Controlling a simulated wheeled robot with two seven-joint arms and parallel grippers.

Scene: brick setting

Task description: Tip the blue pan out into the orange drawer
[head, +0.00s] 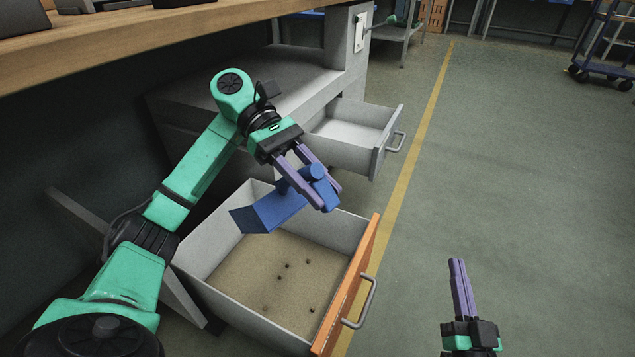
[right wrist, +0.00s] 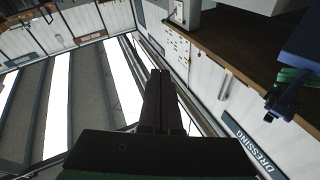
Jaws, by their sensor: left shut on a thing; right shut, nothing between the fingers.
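The blue pan (head: 272,212) hangs above the open orange drawer (head: 347,285) in the head view, steeply tilted with its wide end low and to the left. My left gripper (head: 326,196) is shut on the pan's handle end. The drawer has an orange front, grey walls and a tan floor. Several small dark bits (head: 285,266) lie on that floor. The inside of the pan is hidden from view. My right gripper (head: 458,262) is shut and empty, pointing up at the right of the drawer. It also shows in the right wrist view (right wrist: 160,75).
A grey drawer (head: 385,150) stands open behind the orange one. A wooden worktop (head: 130,38) runs above at the upper left. A yellow line (head: 410,190) crosses the floor. The floor at the right is clear, with a blue cart (head: 605,68) far back.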

